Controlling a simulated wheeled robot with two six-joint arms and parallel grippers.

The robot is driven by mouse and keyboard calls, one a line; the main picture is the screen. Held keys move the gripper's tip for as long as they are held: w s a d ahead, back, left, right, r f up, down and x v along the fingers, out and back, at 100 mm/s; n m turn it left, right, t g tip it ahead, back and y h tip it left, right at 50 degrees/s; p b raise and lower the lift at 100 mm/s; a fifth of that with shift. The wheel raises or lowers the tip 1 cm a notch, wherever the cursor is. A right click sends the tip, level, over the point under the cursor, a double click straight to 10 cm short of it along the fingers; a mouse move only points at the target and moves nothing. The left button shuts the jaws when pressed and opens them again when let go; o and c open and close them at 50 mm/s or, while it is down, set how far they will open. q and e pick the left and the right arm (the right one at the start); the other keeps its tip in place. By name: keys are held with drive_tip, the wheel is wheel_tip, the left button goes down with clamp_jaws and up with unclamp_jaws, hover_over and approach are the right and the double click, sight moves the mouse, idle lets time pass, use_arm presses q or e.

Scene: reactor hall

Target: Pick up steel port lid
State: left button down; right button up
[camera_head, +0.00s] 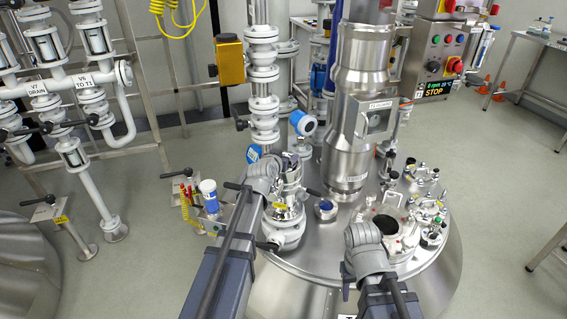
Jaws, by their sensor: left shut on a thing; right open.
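My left gripper (284,171) is at the upper end of a steel fitting (290,190) with a yellow label, above a white flanged pipe (286,236). It is shut on a steel part there; my wrist hides much of it, and I cannot tell whether this is the port lid. My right gripper (361,236) is open at the front of the steel vessel top, left of a round port (385,224) with a dark opening. Its fingers are mostly hidden by my wrist. I cannot clearly make out a separate steel port lid.
A tall steel column (350,130) rises from the vessel top (320,267) between my arms. Small fittings (430,215) crowd its right side. A control panel (440,60) hangs at upper right.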

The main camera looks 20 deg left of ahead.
use_arm(q)
drive_tip(key=shift+r, duration=0.1)
wheel_tip(320, 180, up, 10)
drive_tip(key=p, duration=1)
